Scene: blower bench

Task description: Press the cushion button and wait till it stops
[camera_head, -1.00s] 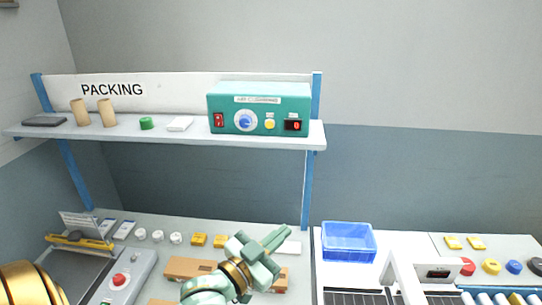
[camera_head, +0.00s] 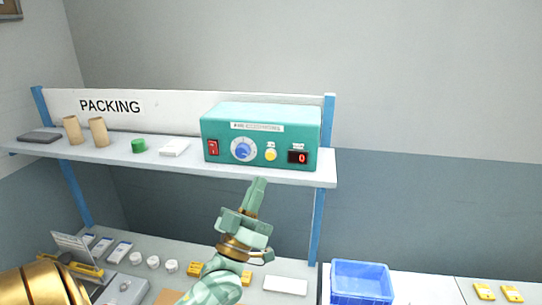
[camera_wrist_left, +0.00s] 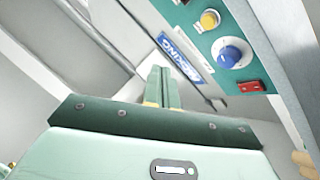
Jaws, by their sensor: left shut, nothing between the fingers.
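The teal air cushion machine (camera_head: 260,138) stands on the shelf. Its front has a red rocker switch (camera_head: 213,147), a blue dial (camera_head: 243,149), a yellow button (camera_head: 271,155) and a red display (camera_head: 298,157) reading 0. In the left wrist view the yellow button (camera_wrist_left: 210,19), blue dial (camera_wrist_left: 231,52) and red switch (camera_wrist_left: 251,87) show at the upper right. My left gripper (camera_head: 258,182) is shut and empty. It points up, in front of and below the machine, apart from the yellow button. My right gripper is not in view.
The shelf (camera_head: 180,163) also holds two cardboard tubes, a green roll (camera_head: 139,146), a white pad and a dark flat item. Below are white and yellow small parts, a white box (camera_head: 285,285) and a blue bin (camera_head: 361,283).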

